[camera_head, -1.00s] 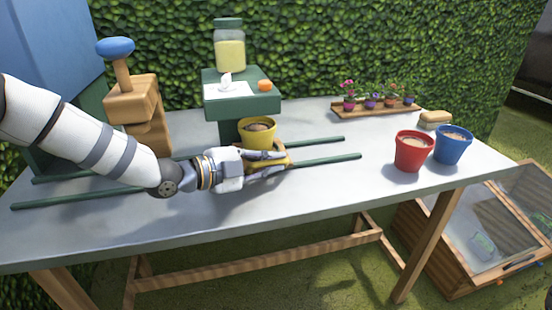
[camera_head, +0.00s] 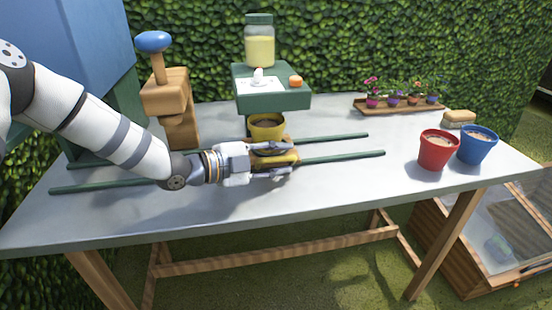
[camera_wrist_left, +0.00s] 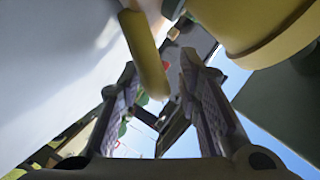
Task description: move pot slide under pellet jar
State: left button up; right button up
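The pot slide (camera_head: 283,146) is a small carriage with a yellow handle on two green rails. A yellow pot (camera_head: 267,128) filled with soil stands upright on it, just below the front of the green dispenser stand (camera_head: 275,100). The pellet jar (camera_head: 259,45), clear with pale yellow contents, stands on top of that stand. My left gripper (camera_head: 280,160) is at the front of the slide, its fingers on either side of the handle. In the left wrist view the fingers are apart, with the yellow handle (camera_wrist_left: 148,55) between their tips; a firm hold does not show. My right gripper is out of view.
A wooden post with a blue knob (camera_head: 153,42) stands left of the stand. Red (camera_head: 437,150) and blue (camera_head: 477,145) pots stand at the right. A flower tray (camera_head: 400,108) and a sponge (camera_head: 459,117) are behind them. The rails (camera_head: 345,156) are clear right of the slide.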

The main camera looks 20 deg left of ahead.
pick_arm(q)
jog(key=v, duration=1)
jog(key=shift+s+a+r, duration=0.2)
jog(key=shift+s+a, duration=0.05)
jog(key=shift+s, duration=0.05)
jog(key=shift+s+a, duration=0.35)
jog(key=shift+s, duration=0.15)
